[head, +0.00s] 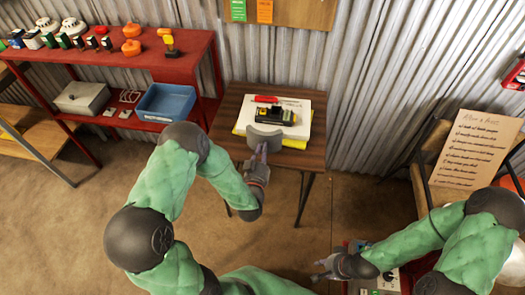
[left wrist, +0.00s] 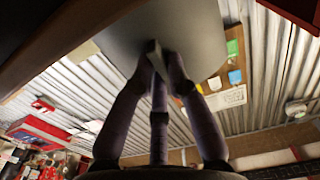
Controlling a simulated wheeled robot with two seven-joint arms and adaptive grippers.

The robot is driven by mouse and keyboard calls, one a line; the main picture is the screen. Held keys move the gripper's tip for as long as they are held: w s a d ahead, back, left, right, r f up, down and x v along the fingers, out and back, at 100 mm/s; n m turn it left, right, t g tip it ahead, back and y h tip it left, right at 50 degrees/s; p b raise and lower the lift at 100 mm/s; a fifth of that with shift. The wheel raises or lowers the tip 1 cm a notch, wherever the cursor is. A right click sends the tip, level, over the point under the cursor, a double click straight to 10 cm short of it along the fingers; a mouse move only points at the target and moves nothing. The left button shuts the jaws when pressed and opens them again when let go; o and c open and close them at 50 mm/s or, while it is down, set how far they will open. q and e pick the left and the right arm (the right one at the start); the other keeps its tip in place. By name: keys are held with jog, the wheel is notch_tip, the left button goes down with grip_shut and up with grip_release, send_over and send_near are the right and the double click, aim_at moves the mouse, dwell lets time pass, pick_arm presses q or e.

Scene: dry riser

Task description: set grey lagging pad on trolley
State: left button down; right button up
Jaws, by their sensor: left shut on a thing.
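A grey lagging pad (head: 264,137), a curved grey piece, is at the front edge of the small wooden table (head: 228,112). My left gripper (head: 263,150) is shut on it from the front. In the left wrist view the pad (left wrist: 150,25) is a broad grey surface with my left fingertips (left wrist: 157,58) closed on its edge. Whether the pad touches the table or the items behind it is unclear. My right gripper (head: 318,270) is low at the right, empty, its fingers apart. I cannot tell for sure which piece is the trolley.
The table holds a white and yellow stack (head: 296,142) with a black and yellow device (head: 277,115) and a red tool (head: 265,99). A red shelf unit (head: 190,50) at left holds a blue bin (head: 165,102) and a grey box (head: 82,98). A paper sign (head: 480,148) stands at right.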

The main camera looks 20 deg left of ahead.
pick_arm(q)
jog(key=c, duration=1.7)
grip_release()
jog(key=shift+f, duration=0.2)
jog(key=o, duration=0.5)
jog(key=shift+r, duration=0.1)
